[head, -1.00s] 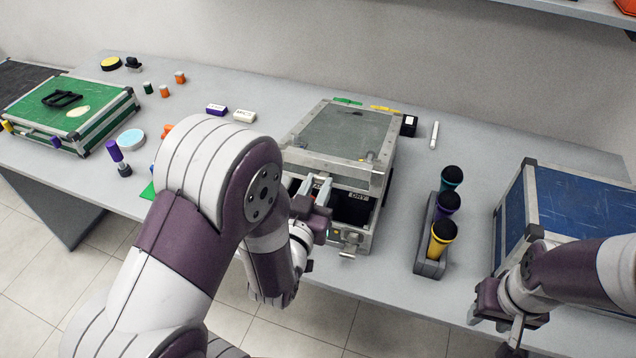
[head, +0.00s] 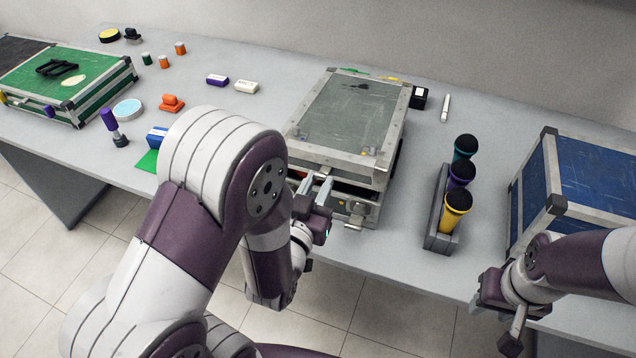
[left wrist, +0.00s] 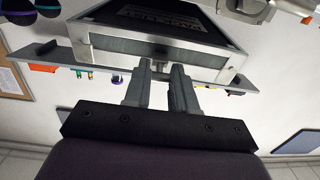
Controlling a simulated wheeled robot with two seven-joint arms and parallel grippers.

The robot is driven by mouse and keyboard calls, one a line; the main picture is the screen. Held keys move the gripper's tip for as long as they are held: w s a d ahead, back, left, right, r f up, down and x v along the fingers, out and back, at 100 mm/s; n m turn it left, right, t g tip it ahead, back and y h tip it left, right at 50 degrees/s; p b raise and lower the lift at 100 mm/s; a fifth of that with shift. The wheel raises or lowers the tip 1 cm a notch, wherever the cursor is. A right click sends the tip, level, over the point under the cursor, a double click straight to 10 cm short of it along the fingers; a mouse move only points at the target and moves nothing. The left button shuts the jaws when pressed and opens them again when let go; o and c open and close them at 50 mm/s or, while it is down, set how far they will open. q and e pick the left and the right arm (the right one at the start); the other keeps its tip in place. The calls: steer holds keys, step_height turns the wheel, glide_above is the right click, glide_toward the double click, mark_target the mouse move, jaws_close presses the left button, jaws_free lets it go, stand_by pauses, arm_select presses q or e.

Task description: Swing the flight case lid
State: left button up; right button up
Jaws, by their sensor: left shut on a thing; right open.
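The flight case (head: 362,206) is a metal-edged box at the table's front middle. Its grey scuffed lid (head: 345,112) is tilted only a little, with a narrow dark gap at the front. My left gripper (head: 318,188) is at the lid's front edge, shut on it. In the left wrist view the fingers (left wrist: 161,82) meet a metal rim, with the dark labelled interior (left wrist: 170,20) beyond. My arm does not hide the lid, but the gripper covers part of the case front. My right gripper (head: 512,335) is open and empty, off the table's front edge at right.
A holder (head: 437,225) with three coloured-top microphones stands right of the case. A blue case (head: 585,185) is further right, a green case (head: 70,80) at far left. A black box (head: 419,97) and white marker (head: 445,108) lie behind. Small items lie left.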

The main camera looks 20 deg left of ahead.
arm_select(q)
steer(key=f+b, duration=0.4)
steer(key=shift+s, duration=0.4)
steer(key=o, duration=0.4)
steer(key=shift+f, duration=0.25)
steer(key=o, duration=0.5)
steer(key=shift+r, duration=0.25)
